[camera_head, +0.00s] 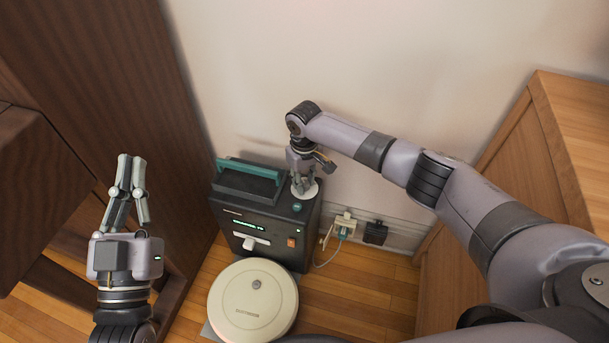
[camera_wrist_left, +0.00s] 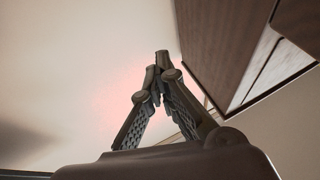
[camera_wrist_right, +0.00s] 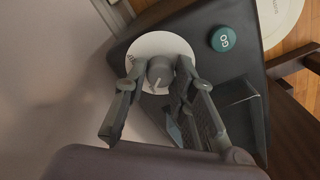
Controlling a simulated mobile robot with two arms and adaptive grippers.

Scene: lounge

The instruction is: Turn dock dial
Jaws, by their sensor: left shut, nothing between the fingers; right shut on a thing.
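The dock (camera_head: 262,232) is a dark box on the floor against the wall, with a green carry handle (camera_head: 248,167), a lit green display and an orange switch on its front. Its dial is a grey knob (camera_wrist_right: 160,72) on a white round plate (camera_wrist_right: 147,45) on the top. A green button (camera_wrist_right: 227,39) marked "GO" sits beside the plate. My right gripper (camera_head: 304,187) points down over the plate; in the right wrist view its fingers (camera_wrist_right: 158,84) are shut on the knob from both sides. My left gripper (camera_head: 131,158) is shut and empty, raised left of the dock.
A cream robot vacuum (camera_head: 252,300) lies on the floor before the dock. A wall socket (camera_head: 344,224) with plugs and a cable is right of it. Dark wooden furniture (camera_head: 110,80) stands left, a lighter wooden cabinet (camera_head: 575,115) right.

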